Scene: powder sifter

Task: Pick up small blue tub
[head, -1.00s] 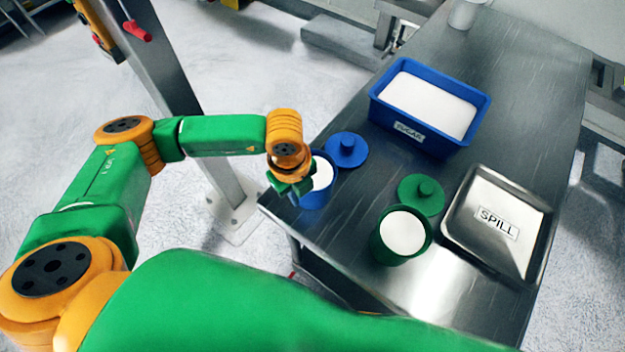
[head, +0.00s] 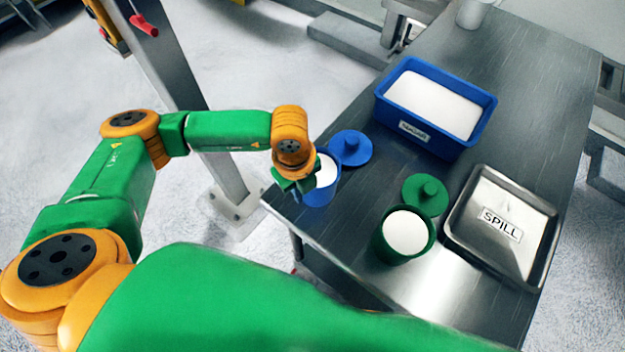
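The small blue tub (head: 320,193) stands near the left edge of the metal table, open and filled with white powder. Its round blue lid (head: 351,149) lies just behind it to the right. My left gripper (head: 303,184) is at the left rim of the tub, overlapping it in the picture. The wrist and tub hide the fingers in part, so I cannot tell whether they touch the tub or how far apart they are. My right gripper is not in view.
A large blue bin of white powder (head: 466,142), labelled as sugar, stands farther back on the table (head: 535,110). A green tub (head: 396,254), its green lid (head: 425,195) and a metal SPILL tray (head: 515,264) are to the right. A pale container (head: 472,13) stands at the far end.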

